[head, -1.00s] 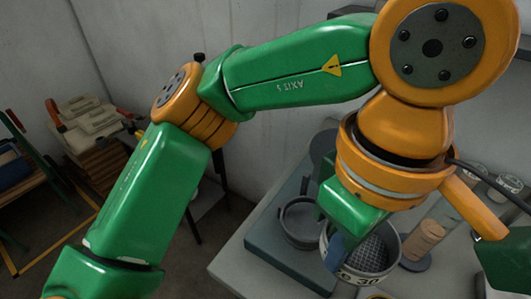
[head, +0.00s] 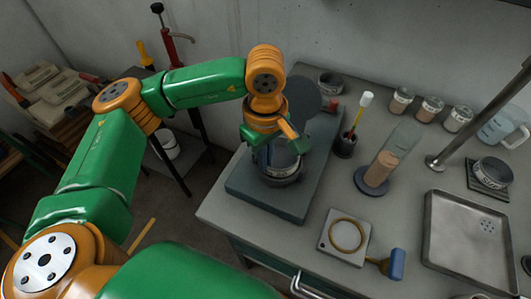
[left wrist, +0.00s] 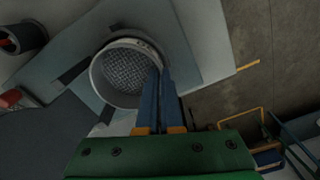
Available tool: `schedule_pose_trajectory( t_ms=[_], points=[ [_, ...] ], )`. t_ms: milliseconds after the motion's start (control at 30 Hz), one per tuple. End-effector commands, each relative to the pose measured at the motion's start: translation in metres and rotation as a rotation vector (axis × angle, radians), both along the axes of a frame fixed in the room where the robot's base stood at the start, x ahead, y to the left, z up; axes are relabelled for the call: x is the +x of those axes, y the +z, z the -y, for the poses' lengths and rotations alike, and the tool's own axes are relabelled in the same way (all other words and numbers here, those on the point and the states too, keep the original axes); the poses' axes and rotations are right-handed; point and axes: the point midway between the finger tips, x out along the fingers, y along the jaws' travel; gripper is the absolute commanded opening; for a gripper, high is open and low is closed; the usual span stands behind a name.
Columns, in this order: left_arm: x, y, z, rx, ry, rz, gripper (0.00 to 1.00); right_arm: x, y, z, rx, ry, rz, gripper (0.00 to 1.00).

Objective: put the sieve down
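The sieve (head: 284,160) is a grey metal ring with a pale marked band, above the dark grey flat base (head: 245,196) on the table. In the left wrist view its wire mesh (left wrist: 126,70) shows inside the round rim. My left gripper (head: 268,154) has its blue fingers close together on the sieve's rim; they also show in the left wrist view (left wrist: 162,95). A lower grey ring (head: 284,180) shows just beneath the sieve. I cannot tell whether the two touch. My right gripper is not in view.
A dark round disc (head: 304,98) stands behind the sieve.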

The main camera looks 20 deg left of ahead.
Motion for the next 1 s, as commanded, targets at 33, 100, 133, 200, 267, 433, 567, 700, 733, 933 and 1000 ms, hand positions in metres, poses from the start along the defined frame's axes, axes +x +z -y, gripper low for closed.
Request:
schedule_pose_trajectory(
  t_ms=[33,100,133,200,267,433,567,700,733,933,1000],
  points=[
    [0.000,0.000,0.000,0.000,0.000,0.001,0.00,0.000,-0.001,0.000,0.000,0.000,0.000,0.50],
    [0.000,-0.001,0.000,0.000,0.000,0.001,0.00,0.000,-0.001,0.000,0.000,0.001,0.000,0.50],
    [0.000,-0.002,0.000,-0.001,0.000,0.000,0.00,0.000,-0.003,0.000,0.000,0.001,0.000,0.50],
    [0.000,-0.004,0.000,-0.001,0.000,0.000,0.00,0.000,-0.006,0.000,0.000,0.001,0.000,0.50],
    [0.000,-0.003,0.000,-0.001,0.000,0.000,0.13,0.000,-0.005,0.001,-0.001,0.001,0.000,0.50],
    [0.000,-0.003,0.001,-0.001,0.000,0.000,0.33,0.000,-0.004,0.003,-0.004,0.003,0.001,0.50],
    [0.000,-0.002,0.001,-0.001,0.000,0.000,0.33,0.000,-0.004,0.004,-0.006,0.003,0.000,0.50],
    [0.000,0.003,0.001,-0.002,0.001,0.001,0.33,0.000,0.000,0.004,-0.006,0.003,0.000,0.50],
    [0.001,0.006,0.001,-0.003,0.001,0.004,0.33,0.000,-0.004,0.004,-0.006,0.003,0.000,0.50],
    [0.001,0.055,0.001,-0.002,0.000,0.008,0.33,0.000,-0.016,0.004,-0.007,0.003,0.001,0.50],
    [0.000,0.076,0.002,-0.003,0.000,0.007,0.33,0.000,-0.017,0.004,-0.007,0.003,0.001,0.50]
  ],
)
